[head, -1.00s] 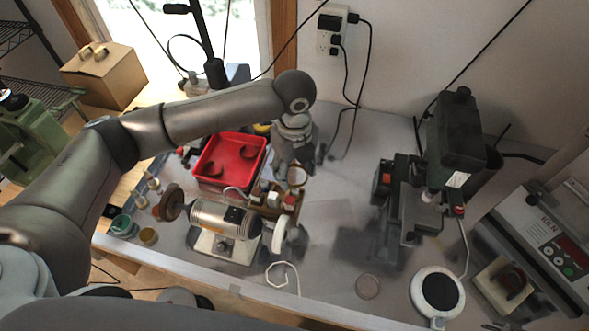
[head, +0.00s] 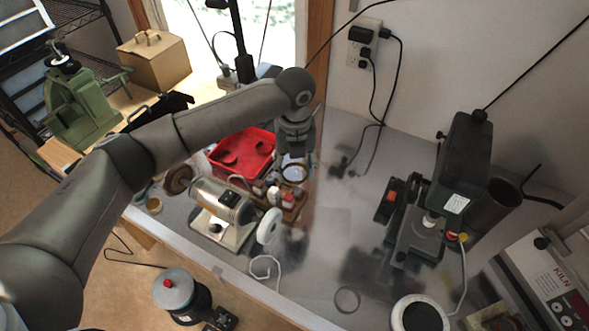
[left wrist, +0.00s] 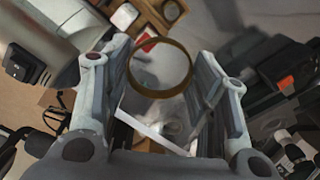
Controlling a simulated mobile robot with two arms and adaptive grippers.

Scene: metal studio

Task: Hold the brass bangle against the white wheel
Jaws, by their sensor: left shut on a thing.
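The brass bangle (head: 294,181) is a thin upright ring held between the fingertips of my left gripper (head: 295,160), which is shut on it above the bench. In the left wrist view the bangle (left wrist: 187,52) shows as a full ring between the two fingers (left wrist: 163,85). The white wheel (head: 268,226) is on the right end of the grey polishing motor (head: 222,202), lower in the head view than the bangle. The bangle and the wheel are clearly apart. My right gripper is not in view.
A red tray (head: 218,160) with dark curved pieces stands behind the motor. A wooden block with small items (head: 290,207) sits close beside the wheel. A clear ring (head: 347,300) lies on the open bench front.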

